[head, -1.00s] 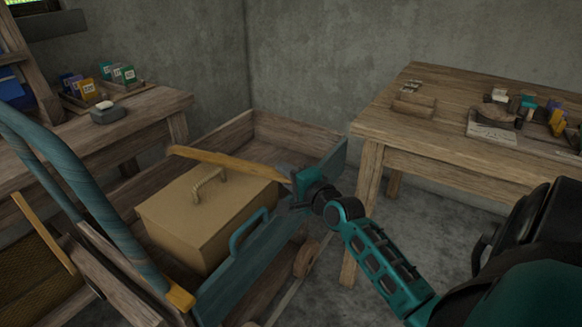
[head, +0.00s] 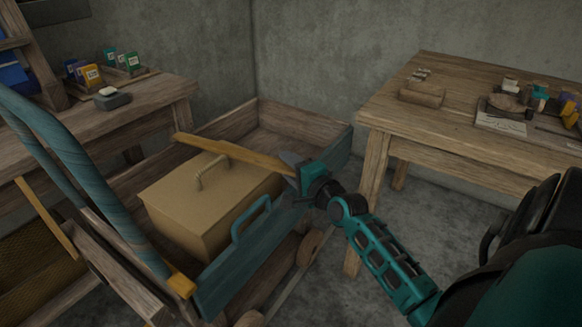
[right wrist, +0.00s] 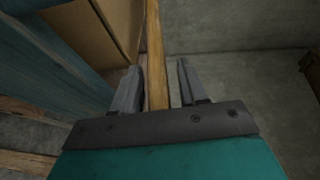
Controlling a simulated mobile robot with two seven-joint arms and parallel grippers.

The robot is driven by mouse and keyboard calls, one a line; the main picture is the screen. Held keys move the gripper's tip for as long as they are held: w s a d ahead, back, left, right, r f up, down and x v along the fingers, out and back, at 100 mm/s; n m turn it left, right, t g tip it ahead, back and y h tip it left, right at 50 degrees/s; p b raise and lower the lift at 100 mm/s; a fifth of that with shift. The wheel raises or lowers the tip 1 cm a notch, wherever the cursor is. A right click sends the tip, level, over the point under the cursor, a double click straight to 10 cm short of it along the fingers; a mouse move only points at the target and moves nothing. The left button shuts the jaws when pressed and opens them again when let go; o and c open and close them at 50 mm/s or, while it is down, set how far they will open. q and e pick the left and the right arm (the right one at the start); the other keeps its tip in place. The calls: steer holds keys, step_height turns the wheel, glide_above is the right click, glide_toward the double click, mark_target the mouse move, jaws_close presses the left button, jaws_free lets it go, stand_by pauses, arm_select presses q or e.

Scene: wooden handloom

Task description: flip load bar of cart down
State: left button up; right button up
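The load bar (head: 235,154) is a yellow-brown wooden bar, lying nearly level and slightly tilted above the tan box in the cart. The cart (head: 238,265) is wooden with blue-green side panels. My right gripper (head: 291,175) is at the bar's right end. In the right wrist view, the bar (right wrist: 155,55) runs between the two grey fingers of the open right gripper (right wrist: 159,68). The bar is close to the left finger, with a clear gap to the right finger; whether it touches the left one I cannot tell. My left gripper is not in view.
A tan box (head: 205,205) with a handle sits in the cart under the bar. A blue-green push handle (head: 80,160) rises at the left. A wooden table (head: 460,90) with small items stands at the right, and another bench (head: 150,97) at the back left.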

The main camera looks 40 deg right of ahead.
arm_select(q)
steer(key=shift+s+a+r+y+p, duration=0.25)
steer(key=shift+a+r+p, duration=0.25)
steer(key=shift+p, duration=0.9)
arm_select(e)
steer(key=s+a+r, duration=0.1)
steer(key=s, duration=1.1)
steer(key=shift+s+a+r, duration=0.2)
steer(key=shift+s, duration=0.15)
